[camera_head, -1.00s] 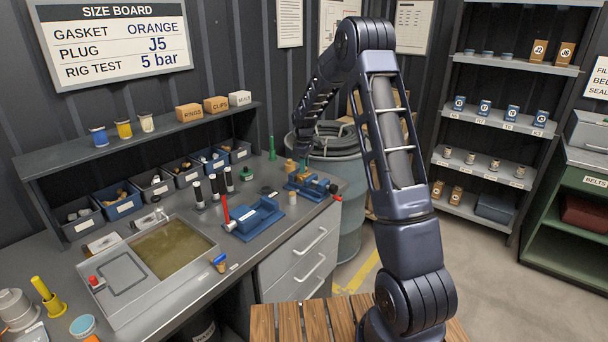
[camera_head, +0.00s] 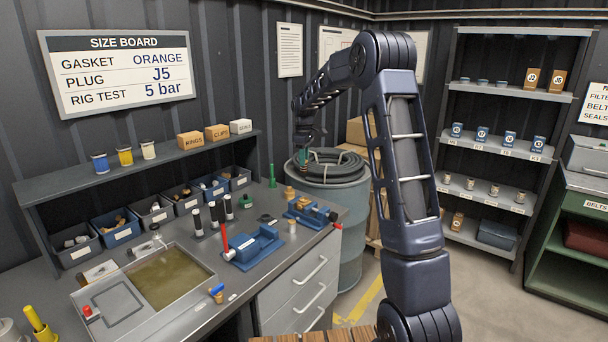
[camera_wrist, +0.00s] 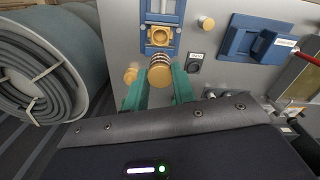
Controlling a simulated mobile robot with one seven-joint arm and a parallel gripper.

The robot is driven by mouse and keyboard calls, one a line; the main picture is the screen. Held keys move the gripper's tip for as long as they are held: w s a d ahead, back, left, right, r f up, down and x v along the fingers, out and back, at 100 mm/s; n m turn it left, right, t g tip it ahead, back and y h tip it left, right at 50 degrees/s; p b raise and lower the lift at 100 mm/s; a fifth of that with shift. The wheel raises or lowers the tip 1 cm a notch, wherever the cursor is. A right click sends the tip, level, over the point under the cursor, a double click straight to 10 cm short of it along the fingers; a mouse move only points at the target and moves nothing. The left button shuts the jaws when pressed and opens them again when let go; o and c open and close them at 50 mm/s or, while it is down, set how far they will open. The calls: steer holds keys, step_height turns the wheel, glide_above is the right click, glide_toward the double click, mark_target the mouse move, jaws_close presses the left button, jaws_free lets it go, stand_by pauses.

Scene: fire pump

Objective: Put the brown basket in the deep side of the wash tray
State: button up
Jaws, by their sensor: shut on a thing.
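In the wrist view, my gripper (camera_wrist: 160,78) has its green fingers shut on a small ribbed brown-gold cylinder (camera_wrist: 159,71), which looks like the brown basket. In the head view, my gripper (camera_head: 303,157) is raised near the bench's far right corner, in front of the drum; the basket is too small to make out there. The wash tray (camera_head: 133,323) is on the left part of the bench. Its deep side (camera_head: 170,278) holds murky brown liquid; its shallower grey side (camera_head: 108,303) is to the left. The gripper is well away from the tray.
Between gripper and tray stand a blue fixture (camera_head: 252,248) with a red lever, several black-and-white cylinders (camera_head: 213,214) and another blue fixture (camera_head: 308,212). A blue-handled valve (camera_head: 217,292) sits beside the tray's right edge. The drum (camera_head: 335,200) with coiled hose stands beyond the bench.

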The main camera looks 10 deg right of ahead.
step_height(320, 180, up, 4)
steer(key=shift+r, duration=0.1)
steer(key=shift+a, duration=0.15)
steer(key=s+a+f+n, duration=0.1)
steer(key=s+a+n, duration=0.4)
steer(key=a, duration=0.8)
steer(key=s+a+f+n, duration=0.1)
steer(key=s+a+n, duration=0.2)
steer(key=s+a, duration=0.7)
steer(key=s+a+f+n, duration=0.3)
steer(key=s+a+n, duration=0.7)
steer(key=s+a, duration=1.2)
steer(key=f, duration=0.6)
steer(key=w+a+f, duration=0.1)
steer(key=f, duration=1.2)
steer(key=shift+w+a+f, duration=0.15)
steer(key=shift+w+a, duration=0.05)
steer(key=shift+w, duration=0.05)
steer(key=shift+f, duration=0.15)
